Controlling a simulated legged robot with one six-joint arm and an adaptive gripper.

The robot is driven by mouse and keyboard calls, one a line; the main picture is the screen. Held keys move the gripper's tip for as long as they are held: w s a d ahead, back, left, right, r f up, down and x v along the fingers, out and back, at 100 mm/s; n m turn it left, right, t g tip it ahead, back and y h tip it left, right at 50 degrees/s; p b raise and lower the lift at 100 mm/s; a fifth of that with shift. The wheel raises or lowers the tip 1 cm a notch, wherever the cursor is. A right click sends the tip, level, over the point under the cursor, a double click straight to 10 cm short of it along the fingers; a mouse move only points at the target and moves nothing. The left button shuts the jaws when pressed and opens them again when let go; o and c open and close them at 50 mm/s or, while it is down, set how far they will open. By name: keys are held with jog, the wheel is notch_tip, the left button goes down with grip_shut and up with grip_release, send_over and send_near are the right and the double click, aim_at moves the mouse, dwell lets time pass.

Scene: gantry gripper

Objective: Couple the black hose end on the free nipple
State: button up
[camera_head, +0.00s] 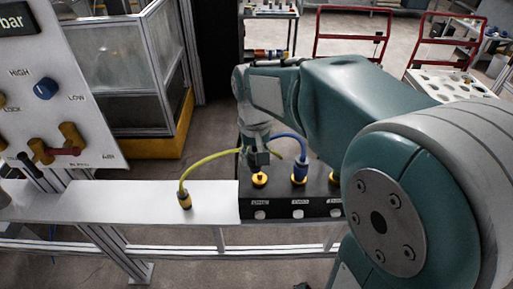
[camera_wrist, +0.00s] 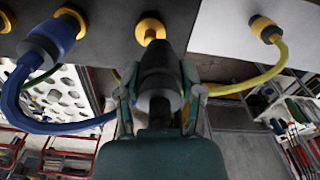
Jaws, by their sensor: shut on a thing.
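My gripper (camera_wrist: 158,95) is shut on the black hose end (camera_wrist: 157,62). In the wrist view the hose end overlaps the lower part of a yellow nipple (camera_wrist: 150,30). In the head view my gripper (camera_head: 258,158) is right above this nipple (camera_head: 259,180), at the left end of the black block (camera_head: 279,205). I cannot tell whether the hose end touches the nipple or sits on it. The black hose itself is mostly hidden behind my gripper and arm.
A blue hose end (camera_head: 299,172) stands on the block just right of my gripper. A yellow hose (camera_head: 205,158) arcs behind my gripper from an end (camera_head: 184,199) on the white shelf (camera_head: 120,200). A control panel (camera_head: 60,85) stands at the left. My arm hides the block's right end.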

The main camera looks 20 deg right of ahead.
jog(key=shift+d+f, duration=0.15)
jog(key=shift+f, duration=0.1)
jog(key=shift+d+f, duration=0.15)
jog(key=shift+d, duration=0.7)
jog(key=shift+a, duration=0.7)
jog(key=shift+d, duration=0.7)
jog(key=shift+a, duration=0.45)
jog(key=shift+f, duration=1.5)
jog(key=o, duration=1.1)
jog(key=shift+o, duration=0.2)
